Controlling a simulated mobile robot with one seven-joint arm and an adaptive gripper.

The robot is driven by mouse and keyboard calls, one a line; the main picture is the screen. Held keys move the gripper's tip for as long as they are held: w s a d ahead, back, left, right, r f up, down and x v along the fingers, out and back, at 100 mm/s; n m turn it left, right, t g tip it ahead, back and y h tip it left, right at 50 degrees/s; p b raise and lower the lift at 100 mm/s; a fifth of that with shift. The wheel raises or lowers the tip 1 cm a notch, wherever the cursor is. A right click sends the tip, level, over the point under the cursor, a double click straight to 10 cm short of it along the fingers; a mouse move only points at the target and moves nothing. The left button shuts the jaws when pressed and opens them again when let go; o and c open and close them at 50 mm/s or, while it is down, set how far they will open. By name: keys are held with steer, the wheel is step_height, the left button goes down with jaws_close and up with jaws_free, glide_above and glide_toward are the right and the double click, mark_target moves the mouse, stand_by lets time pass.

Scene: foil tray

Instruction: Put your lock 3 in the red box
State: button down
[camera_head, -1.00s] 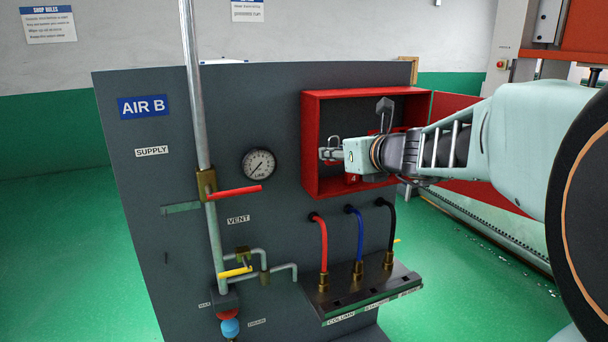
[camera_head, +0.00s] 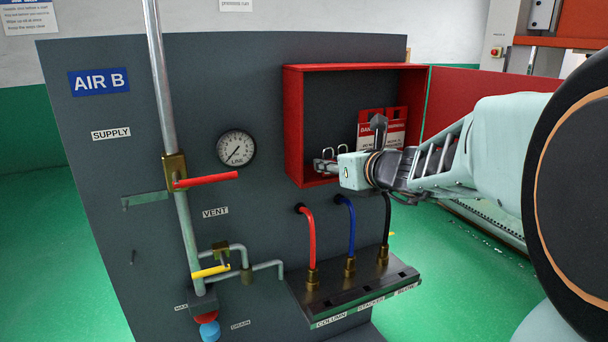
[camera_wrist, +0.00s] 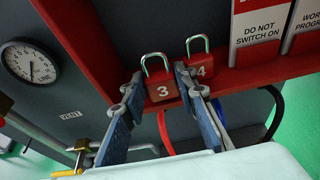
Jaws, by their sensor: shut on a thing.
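The red box (camera_head: 294,125) is open-fronted and fixed high on the dark panel. Lock 3 (camera_wrist: 163,91) is a red padlock with a metal shackle, upright at the box's bottom in the wrist view. My gripper (camera_wrist: 158,97) has one finger on each side of lock 3 and is shut on it. Lock 4 (camera_wrist: 203,72) is a similar red padlock just to the right; my right finger lies between the two. In the head view my gripper (camera_head: 325,166) is at the box's lower left and hides the lock bodies; two shackles show above it. Whether lock 3 touches the box floor is unclear.
Warning tags (camera_head: 381,130) stand in the box to the right of the locks. Below are red, blue and black hoses (camera_head: 346,225) on a ledge. A gauge (camera_head: 236,148) and a pipe with a red lever (camera_head: 205,179) are to the left.

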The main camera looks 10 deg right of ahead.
steer(key=shift+a+f, duration=0.1)
steer(key=shift+f, duration=0.2)
steer(key=shift+s+f, duration=0.1)
steer(key=shift+f, duration=0.05)
steer(key=c, duration=1.5)
jaws_free()
steer(key=shift+c, duration=0.2)
steer(key=shift+r, duration=0.2)
